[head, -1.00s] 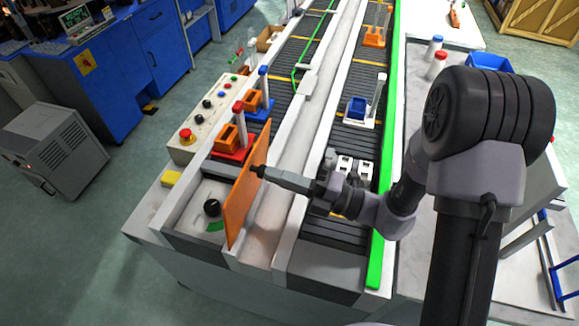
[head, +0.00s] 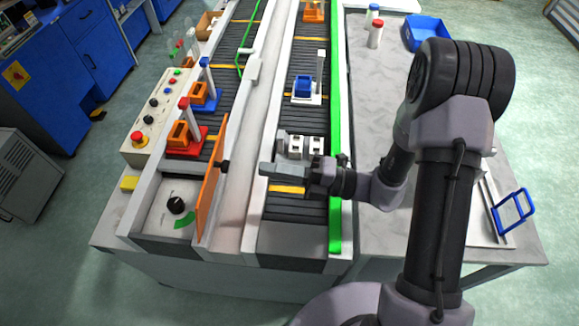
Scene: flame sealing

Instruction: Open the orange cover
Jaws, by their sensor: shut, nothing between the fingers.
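The orange cover (head: 209,195) stands up on edge along the conveyor's central divider, seen nearly edge-on. A small black knob (head: 225,165) sticks out from its right side. To its left is a panel with a black dial (head: 176,205) and a green arc, uncovered on top. My gripper (head: 263,169) is shut and empty, to the right of the knob with a gap between them. It points left, over the right conveyor lane's edge.
A red fixture (head: 188,148) with an orange block stands on the left lane behind the cover. A control box (head: 148,125) with buttons is at left. A blue block (head: 302,86) on a white fixture is on the right lane. White holders stand close behind my gripper.

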